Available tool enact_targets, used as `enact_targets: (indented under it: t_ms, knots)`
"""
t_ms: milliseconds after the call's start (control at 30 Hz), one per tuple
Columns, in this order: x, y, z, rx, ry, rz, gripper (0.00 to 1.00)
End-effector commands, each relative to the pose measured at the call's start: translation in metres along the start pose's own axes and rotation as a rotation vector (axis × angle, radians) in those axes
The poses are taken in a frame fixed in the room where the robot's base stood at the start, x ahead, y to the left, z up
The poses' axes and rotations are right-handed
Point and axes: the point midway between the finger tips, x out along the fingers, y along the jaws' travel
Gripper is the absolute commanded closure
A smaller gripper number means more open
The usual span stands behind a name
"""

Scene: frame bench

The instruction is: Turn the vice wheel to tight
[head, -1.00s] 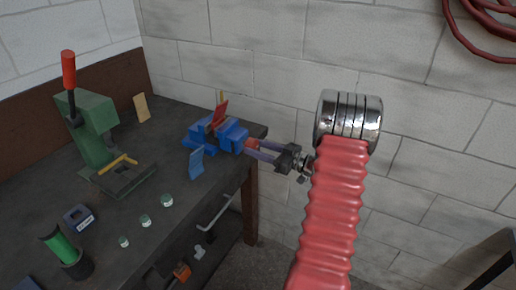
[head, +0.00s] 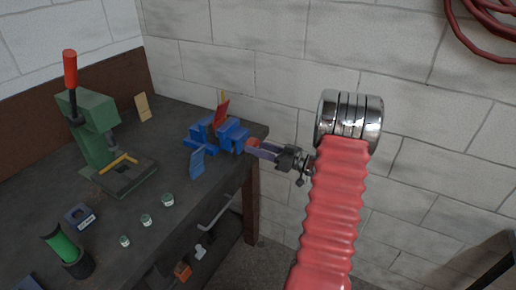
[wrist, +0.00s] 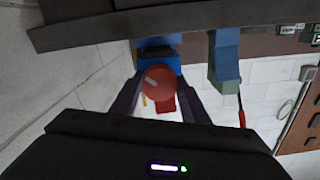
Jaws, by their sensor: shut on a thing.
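The blue vice (head: 232,133) sits at the right end of the dark bench, with a red plate (head: 220,114) standing at its jaws. Its red wheel (head: 253,143) faces right, toward my arm. In the wrist view the round red wheel (wrist: 160,86) with a pale mark on it lies between my two dark fingers. My gripper (head: 256,149) is shut on the wheel from the right side. The finger nearer the camera hides part of the wheel in the head view. The wheel's exact turn cannot be read.
A blue plate (head: 197,162) stands in front of the vice. A green press (head: 92,130) with a red-handled lever stands at the left. Several small jars, including one jar (head: 168,200), stand on the bench (head: 120,205). A block wall (head: 270,60) runs close behind.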

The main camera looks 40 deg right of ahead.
Motion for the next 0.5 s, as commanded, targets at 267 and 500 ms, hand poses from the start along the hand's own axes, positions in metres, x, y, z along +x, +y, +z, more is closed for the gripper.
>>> enact_targets:
  t_ms: [267, 500]
  knots:
    - [-0.0031, 0.0023, -0.0004, 0.237, 0.002, 0.008, 0.81]
    - [-0.0033, 0.0023, -0.0003, 0.466, 0.003, 0.009, 0.81]
